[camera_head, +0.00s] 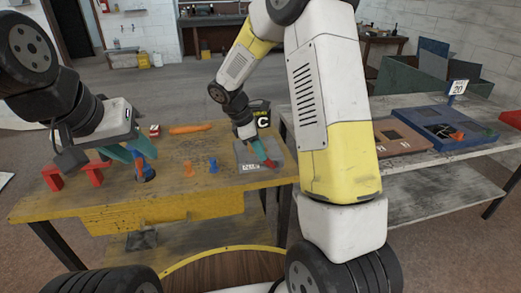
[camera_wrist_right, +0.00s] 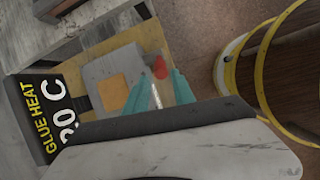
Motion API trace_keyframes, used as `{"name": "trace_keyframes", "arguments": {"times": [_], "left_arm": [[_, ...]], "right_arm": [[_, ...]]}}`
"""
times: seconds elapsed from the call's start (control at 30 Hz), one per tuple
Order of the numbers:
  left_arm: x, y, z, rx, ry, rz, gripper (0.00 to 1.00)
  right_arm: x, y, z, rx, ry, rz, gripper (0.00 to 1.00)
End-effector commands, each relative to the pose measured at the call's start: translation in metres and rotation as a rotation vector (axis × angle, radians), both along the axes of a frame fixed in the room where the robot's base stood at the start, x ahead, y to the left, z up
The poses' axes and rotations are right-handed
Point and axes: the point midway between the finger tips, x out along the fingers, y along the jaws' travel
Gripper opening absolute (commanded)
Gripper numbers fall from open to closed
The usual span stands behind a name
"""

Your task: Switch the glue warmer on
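The glue warmer (camera_head: 248,156) is a grey box at the right end of the yellow bench, with a white label on its front. In the right wrist view, the warmer (camera_wrist_right: 101,68) has an orange square on top and a red-tipped lever (camera_wrist_right: 160,68) beside it. A black sign (camera_wrist_right: 45,118) reads "GLUE HEAT" and what looks like 20 C. My right gripper (camera_wrist_right: 161,76) has its teal fingers apart around the lever; I cannot tell whether they touch it. My left gripper (camera_head: 134,150) is open above the bench's left part, near a dark blue item (camera_head: 145,173).
Red brackets (camera_head: 93,172), an orange clamp-like piece (camera_head: 190,129) and small orange and blue pieces (camera_head: 213,167) are on the yellow bench (camera_head: 110,205). A grey table to the right holds a blue tray (camera_head: 440,143) and a brown board (camera_head: 400,147).

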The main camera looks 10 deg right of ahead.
Motion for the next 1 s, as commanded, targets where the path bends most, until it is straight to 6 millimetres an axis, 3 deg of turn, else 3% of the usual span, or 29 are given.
{"name": "trace_keyframes", "arguments": {"times": [0.33, 0.73, 0.9, 1.0], "left_arm": [[0.0, 0.0, 0.0, 0.0, 0.0, 0.0, 0.36], [0.0, 0.0, 0.0, 0.0, 0.0, 0.0, 0.36], [0.0, 0.0, 0.0, 0.0, 0.0, 0.0, 0.36], [0.0, 0.0, 0.0, 0.0, 0.0, 0.0, 0.36]], "right_arm": [[0.002, -0.021, -0.049, 0.001, 0.002, -0.002, 0.31], [0.003, -0.024, -0.057, 0.002, 0.0, -0.004, 0.31], [0.003, -0.024, -0.057, 0.002, 0.0, -0.004, 0.0], [0.003, -0.024, -0.057, 0.002, 0.0, -0.004, 0.0]]}}
